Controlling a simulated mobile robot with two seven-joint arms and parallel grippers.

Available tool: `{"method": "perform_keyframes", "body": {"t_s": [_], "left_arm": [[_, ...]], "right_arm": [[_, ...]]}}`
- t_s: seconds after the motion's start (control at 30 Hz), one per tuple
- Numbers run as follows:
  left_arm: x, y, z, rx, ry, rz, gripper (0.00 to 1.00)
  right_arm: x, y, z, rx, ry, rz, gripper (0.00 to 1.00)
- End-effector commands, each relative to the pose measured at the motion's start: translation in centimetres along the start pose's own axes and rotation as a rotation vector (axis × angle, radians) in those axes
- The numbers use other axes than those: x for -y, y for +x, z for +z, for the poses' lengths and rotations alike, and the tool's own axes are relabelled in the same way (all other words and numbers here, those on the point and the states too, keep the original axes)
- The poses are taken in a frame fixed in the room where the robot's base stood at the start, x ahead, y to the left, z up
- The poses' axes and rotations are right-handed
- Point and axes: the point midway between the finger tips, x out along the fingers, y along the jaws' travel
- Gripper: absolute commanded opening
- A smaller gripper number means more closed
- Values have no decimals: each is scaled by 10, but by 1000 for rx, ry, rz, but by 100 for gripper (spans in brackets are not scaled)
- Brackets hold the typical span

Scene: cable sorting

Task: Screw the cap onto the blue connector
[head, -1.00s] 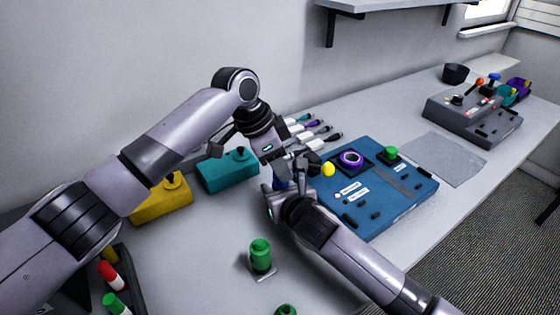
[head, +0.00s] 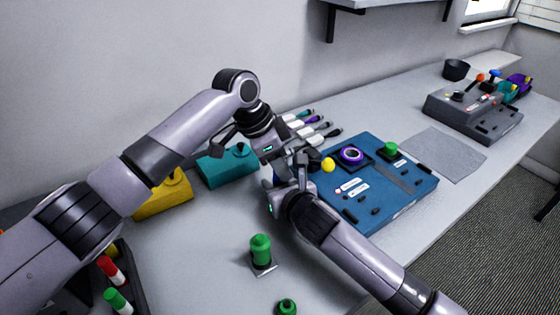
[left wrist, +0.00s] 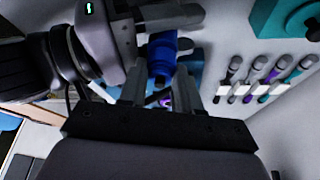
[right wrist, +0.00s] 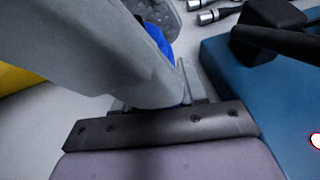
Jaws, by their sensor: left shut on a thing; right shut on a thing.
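The blue connector (left wrist: 161,62) shows in the left wrist view between the two fingers of my left gripper (left wrist: 158,88). Its lower end is dark. My left gripper (head: 290,160) reaches down from above in the head view and is shut on it. My right gripper (head: 280,180) meets it from below, shut on a blue part that is mostly hidden. In the right wrist view a blue patch (right wrist: 156,34) shows behind a large grey finger near my right gripper (right wrist: 165,95). I cannot tell where cap and connector meet.
A blue panel (head: 385,205) with a purple ring (head: 351,155) lies close on the right. Teal (head: 226,168) and yellow (head: 165,198) blocks stand on the left. A green part (head: 261,250) stands upright in front. Several cables lie behind the grippers.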

Motion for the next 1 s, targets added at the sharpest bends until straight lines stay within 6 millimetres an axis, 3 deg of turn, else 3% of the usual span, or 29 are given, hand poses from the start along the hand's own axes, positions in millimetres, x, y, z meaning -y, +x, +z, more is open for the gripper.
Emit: {"method": "perform_keyframes", "body": {"t_s": [0.5,0.53,0.6,1.0], "left_arm": [[-1,7,4,9,-3,4,4],[-1,7,5,9,-3,4,42],[-1,8,5,10,-3,6,58],[-5,8,3,10,2,16,58]], "right_arm": [[-2,0,1,3,-1,3,0],[-2,0,1,3,-1,3,0],[-2,0,1,3,-1,4,0],[0,0,2,4,1,0,0]]}}
